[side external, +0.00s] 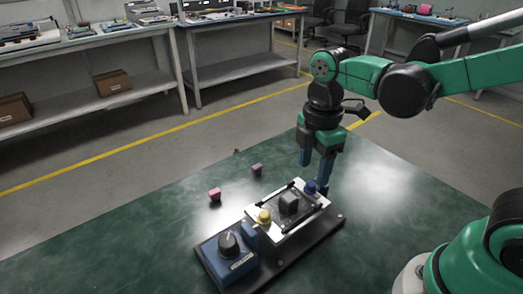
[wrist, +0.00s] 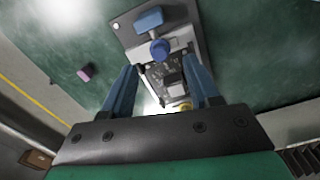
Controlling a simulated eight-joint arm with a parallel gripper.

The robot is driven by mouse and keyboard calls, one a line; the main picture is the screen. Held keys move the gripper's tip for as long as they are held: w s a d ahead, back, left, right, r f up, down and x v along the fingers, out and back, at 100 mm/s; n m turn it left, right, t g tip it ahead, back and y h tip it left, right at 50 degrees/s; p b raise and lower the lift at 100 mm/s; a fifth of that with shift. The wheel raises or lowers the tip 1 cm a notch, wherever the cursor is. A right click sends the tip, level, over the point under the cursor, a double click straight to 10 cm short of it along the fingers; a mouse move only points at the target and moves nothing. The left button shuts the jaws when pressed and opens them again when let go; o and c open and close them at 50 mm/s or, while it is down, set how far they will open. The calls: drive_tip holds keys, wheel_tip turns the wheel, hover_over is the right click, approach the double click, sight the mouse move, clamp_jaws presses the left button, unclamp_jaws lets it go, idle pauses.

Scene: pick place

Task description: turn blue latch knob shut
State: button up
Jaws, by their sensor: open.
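The blue latch knob (side external: 310,187) sits at the far right end of a light plate on the dark base board. In the wrist view, the blue knob (wrist: 160,49) lies just by the fingertips, in line with the gap between them. My gripper (side external: 315,174) points down over that end of the plate. Its two blue fingers are apart in the wrist view (wrist: 160,65), with nothing held. I cannot tell whether a finger touches the knob. A yellow knob (side external: 264,216) is at the plate's other end, and a dark block (side external: 289,203) sits between the knobs.
A blue box with a black dial (side external: 229,244) stands on the board's near left end. A pink cube (side external: 215,194) and a purple cube (side external: 256,169) lie on the green table (side external: 130,222) behind the board. The table left of the board is clear.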

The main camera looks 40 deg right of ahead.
sight(311, 183)
drive_tip(key=shift+f, duration=1.75)
clamp_jaws()
